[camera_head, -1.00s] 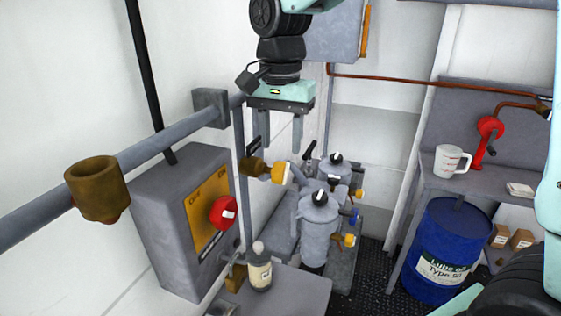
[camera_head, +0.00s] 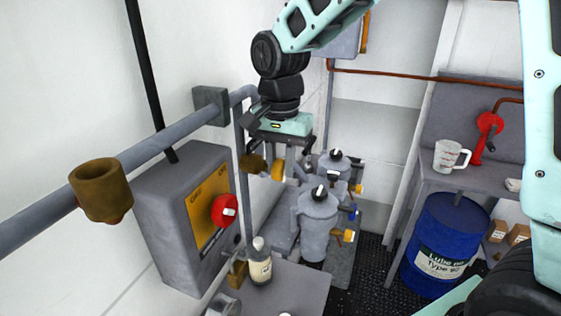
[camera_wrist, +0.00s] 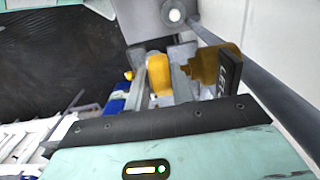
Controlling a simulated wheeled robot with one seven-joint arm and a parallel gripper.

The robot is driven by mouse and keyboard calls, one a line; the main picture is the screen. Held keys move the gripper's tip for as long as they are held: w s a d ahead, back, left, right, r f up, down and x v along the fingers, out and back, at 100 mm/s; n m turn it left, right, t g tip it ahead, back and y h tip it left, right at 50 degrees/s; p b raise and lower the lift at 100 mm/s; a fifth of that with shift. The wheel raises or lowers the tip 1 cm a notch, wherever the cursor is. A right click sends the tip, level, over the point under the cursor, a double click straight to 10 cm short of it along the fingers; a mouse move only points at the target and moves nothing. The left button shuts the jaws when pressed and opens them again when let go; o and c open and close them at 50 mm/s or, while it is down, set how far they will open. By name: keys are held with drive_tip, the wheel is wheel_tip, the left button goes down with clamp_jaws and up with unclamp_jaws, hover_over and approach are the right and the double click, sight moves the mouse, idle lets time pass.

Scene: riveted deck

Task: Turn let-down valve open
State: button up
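The let-down valve has a brass body (camera_head: 254,164) and a yellow knob (camera_head: 278,170), on the wall-side pipework beyond the grey switch box. In the wrist view the brass body (camera_wrist: 208,64) and yellow knob (camera_wrist: 160,73) show beside a dark label (camera_wrist: 229,72), whose lettering is only partly readable. My gripper (camera_head: 277,158) points down at the valve. In the wrist view its fingers (camera_wrist: 160,85) stand on either side of the yellow knob, seemingly still apart. Whether they touch it is unclear.
The grey box with a red knob (camera_head: 224,209) stands left of the valve, under a pipe with a brass cup (camera_head: 101,190). Grey canisters (camera_head: 318,222) with small valves stand close on the right. A bottle (camera_head: 260,262) stands in front; a blue drum (camera_head: 440,240) is farther right.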

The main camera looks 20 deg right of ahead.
drive_tip(key=shift+f+b, duration=0.1)
drive_tip(key=shift+b, duration=0.35)
drive_tip(key=t+h+b, duration=0.1)
drive_tip(key=b, duration=0.2)
drive_tip(key=shift+s+a+f, duration=0.1)
drive_tip(key=shift+a+f, duration=0.1)
drive_tip(key=t+h+b, duration=0.1)
drive_tip(key=b, duration=0.2)
drive_tip(key=shift+s+a+f+t+h+b, duration=0.1)
drive_tip(key=shift+t+h+b, duration=0.2)
drive_tip(key=shift+t+b, duration=0.1)
drive_tip(key=t+h+b, duration=0.1)
drive_tip(key=b, duration=0.2)
drive_tip(key=shift+s, duration=0.1)
drive_tip(key=shift+h+b, duration=0.3)
drive_tip(key=shift+b, duration=0.2)
drive_tip(key=shift+r, duration=0.35)
drive_tip(key=o, duration=1)
